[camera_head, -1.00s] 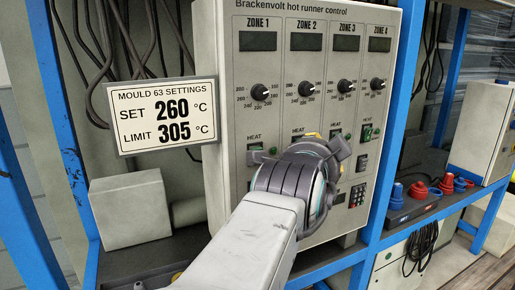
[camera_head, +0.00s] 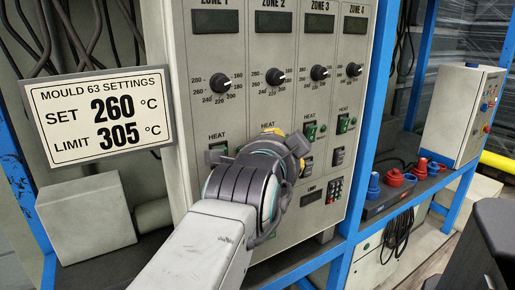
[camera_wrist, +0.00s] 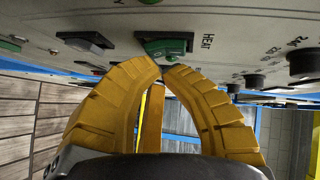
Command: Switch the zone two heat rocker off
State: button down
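The grey heat control panel (camera_head: 225,115) stands upright, with a dial and a heat switch under each zone. The zone two dial (camera_head: 275,76) is visible, but my gripper (camera_head: 274,132) covers the zone two heat rocker in the head view. In the wrist view my gripper (camera_wrist: 161,66) is empty, its yellow fingertips brought together. A lit-green rocker (camera_wrist: 165,46) beside a HEAT label is just past the tips. I cannot tell whether they touch it.
A settings sign (camera_head: 98,116) hangs left of the panel. Blue frame posts (camera_head: 368,130) and red and blue connectors (camera_head: 393,178) are to the right.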

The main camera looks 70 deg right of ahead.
jog(key=b, duration=0.2)
jog(key=f+h+b, duration=0.1)
jog(key=b, duration=0.2)
jog(key=shift+w+d+f+m+b, duration=0.2)
jog(key=shift+w+d+m+b, duration=0.1)
jog(key=shift+w+m, duration=0.1)
jog(key=shift+r, duration=0.1)
dwell(0.3)
